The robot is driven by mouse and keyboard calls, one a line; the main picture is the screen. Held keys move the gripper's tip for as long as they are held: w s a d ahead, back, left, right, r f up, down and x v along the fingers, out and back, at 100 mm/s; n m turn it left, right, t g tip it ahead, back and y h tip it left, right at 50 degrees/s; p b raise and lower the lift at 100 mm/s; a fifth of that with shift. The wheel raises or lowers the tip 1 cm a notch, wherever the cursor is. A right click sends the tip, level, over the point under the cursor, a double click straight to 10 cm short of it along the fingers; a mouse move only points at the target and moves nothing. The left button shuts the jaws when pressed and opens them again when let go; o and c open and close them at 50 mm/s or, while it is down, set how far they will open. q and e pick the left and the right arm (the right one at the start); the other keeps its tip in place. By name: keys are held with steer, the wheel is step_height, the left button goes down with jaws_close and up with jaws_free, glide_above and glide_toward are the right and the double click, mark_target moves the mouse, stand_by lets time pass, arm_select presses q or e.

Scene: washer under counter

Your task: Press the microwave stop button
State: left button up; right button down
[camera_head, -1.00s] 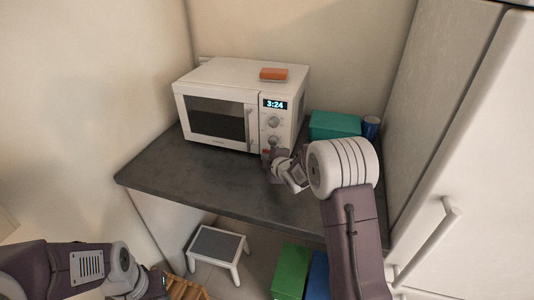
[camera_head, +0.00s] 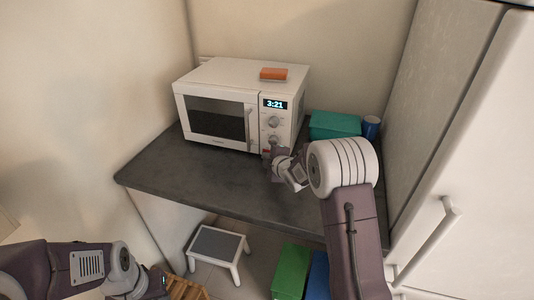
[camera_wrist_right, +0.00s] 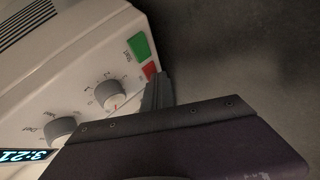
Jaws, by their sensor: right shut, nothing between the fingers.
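The white microwave (camera_head: 225,82) stands at the back of the dark counter, its display (camera_head: 275,104) lit and reading 3:21. In the right wrist view its panel shows two knobs (camera_wrist_right: 59,130), a green button (camera_wrist_right: 138,46) and a smaller red button (camera_wrist_right: 149,70). My right gripper (camera_head: 269,154) is shut and empty at the lower right of the microwave's front. In the right wrist view its fingertips (camera_wrist_right: 160,80) are right beside the red button; I cannot tell if they touch it. My left arm is at the lower left, its fingers out of frame.
An orange block (camera_head: 273,74) lies on top of the microwave. A teal box (camera_head: 335,125) and a blue can (camera_head: 371,127) stand to its right. The counter (camera_head: 190,172) is clear in front. A step stool (camera_head: 217,246) and a green box (camera_head: 290,270) are below.

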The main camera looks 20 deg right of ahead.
steer(key=shift+s+a+f+b, duration=0.15)
steer(key=shift+s+a+b, duration=0.15)
steer(key=shift+b, duration=0.1)
steer(key=shift+s, duration=0.2)
steer(key=shift+a, duration=0.1)
steer(key=shift+s+a+b, duration=0.25)
steer(key=shift+s+b, duration=0.15)
steer(key=shift+b, duration=0.15)
steer(key=s+a+b, duration=0.2)
steer(key=shift+s, duration=0.4)
steer(key=shift+s+a, duration=0.15)
steer(key=shift+s, duration=0.15)
